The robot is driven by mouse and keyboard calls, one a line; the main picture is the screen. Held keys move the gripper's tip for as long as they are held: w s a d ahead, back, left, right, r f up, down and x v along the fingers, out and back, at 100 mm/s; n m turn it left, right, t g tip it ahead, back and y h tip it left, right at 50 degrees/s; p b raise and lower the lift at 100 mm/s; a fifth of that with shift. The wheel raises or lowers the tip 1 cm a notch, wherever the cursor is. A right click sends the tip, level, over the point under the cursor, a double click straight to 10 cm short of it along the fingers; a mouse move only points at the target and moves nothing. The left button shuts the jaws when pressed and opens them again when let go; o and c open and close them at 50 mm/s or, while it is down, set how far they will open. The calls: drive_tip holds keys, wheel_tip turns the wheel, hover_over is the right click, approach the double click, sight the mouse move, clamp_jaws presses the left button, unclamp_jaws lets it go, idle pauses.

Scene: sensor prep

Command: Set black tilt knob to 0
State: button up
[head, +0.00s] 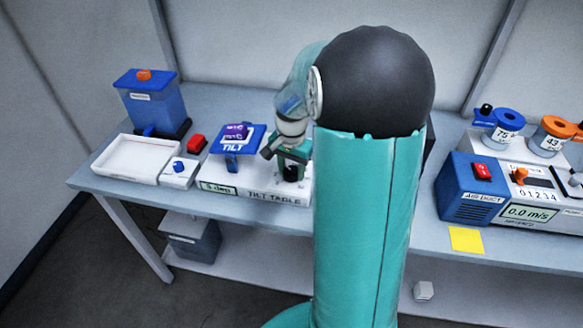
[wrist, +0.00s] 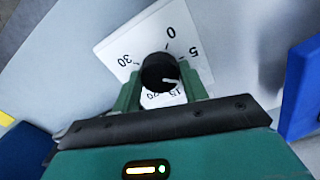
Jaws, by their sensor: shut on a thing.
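The black tilt knob (wrist: 160,70) sits on a white dial plate (wrist: 115,52) marked 0, 5, 15, 20 and 30 in the wrist view. The right finger hides part of the scale. My gripper (wrist: 163,84) has its green fingers on either side of the knob and is shut on it. In the head view, my gripper (head: 291,163) is over the right part of the tilt table base (head: 232,189), with the knob (head: 291,169) between its fingers.
A blue TILT platform (head: 251,135) with a purple sensor stands left of my gripper. The air duct unit (head: 465,187) stands at right.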

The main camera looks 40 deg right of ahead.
drive_tip(key=n, duration=0.8)
drive_tip(key=shift+n, duration=0.3)
drive_tip(key=n, duration=0.4)
drive_tip(key=shift+n, duration=2.1)
drive_tip(key=o, duration=1)
